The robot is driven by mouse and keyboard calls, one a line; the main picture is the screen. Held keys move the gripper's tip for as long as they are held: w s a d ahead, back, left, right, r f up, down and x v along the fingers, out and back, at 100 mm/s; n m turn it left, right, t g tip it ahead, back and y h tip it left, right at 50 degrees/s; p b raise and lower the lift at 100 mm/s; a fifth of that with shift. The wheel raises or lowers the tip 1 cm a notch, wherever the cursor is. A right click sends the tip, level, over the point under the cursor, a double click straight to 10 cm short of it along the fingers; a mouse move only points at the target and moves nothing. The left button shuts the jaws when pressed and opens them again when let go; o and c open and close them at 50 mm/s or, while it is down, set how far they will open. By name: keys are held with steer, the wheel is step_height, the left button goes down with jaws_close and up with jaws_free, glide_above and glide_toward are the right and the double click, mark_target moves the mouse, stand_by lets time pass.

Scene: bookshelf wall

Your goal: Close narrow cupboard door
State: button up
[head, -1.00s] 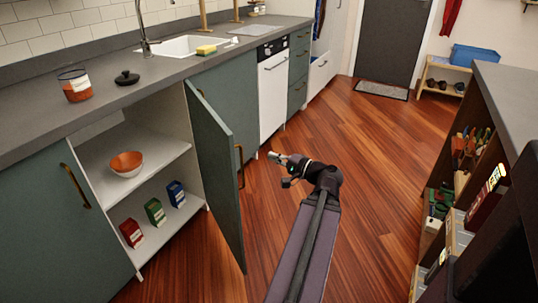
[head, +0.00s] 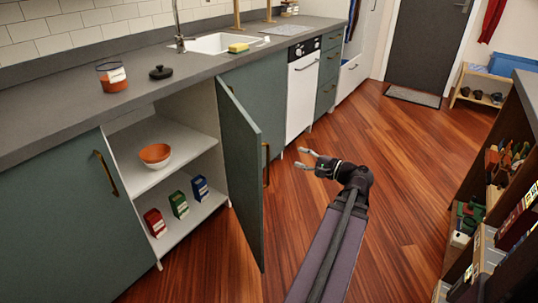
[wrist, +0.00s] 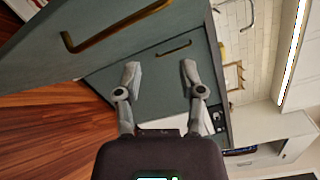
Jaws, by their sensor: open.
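The narrow cupboard door (head: 240,172) is a dark green panel that stands wide open, swung out from the counter, in the head view. Its brass handle (head: 266,166) is on the face toward my arm. My gripper (head: 302,159) is open and empty to the right of the door, apart from it in the picture. In the wrist view, my gripper's (wrist: 160,67) two fingers are spread with nothing between them. A green panel with a large brass handle (wrist: 112,28) fills the upper left there. Another green front with a smaller handle (wrist: 173,49) is behind the fingers.
The open cupboard holds an orange bowl (head: 155,156) on its shelf and several small boxes (head: 179,204) below. A closed green door (head: 60,215) is at left. A white dishwasher (head: 302,95) is beyond. A bookshelf (head: 490,190) bounds the right. The wooden floor (head: 410,150) between is clear.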

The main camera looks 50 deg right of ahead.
mark_target(268, 153)
steer(key=shift+s+d+f+m+g+y+b, duration=0.15)
steer(key=shift+s+d+m+g+y, duration=0.2)
steer(key=shift+m+y, duration=0.95)
steer(key=shift+s+d+f+m+g+y+b, duration=0.15)
steer(key=shift+d+m+y, duration=0.45)
steer(key=shift+m, duration=1.3)
steer(key=shift+s+d+f+m+g+y+b, duration=0.1)
steer(key=shift+s+d+f+m+g+y, duration=0.2)
steer(key=shift+m+y, duration=1.05)
steer(key=shift+a+r+m+h, duration=0.1)
steer(key=shift+r+m+h, duration=0.05)
steer(key=shift+m+h, duration=0.1)
steer(key=shift+x, duration=6.85)
jaws_close()
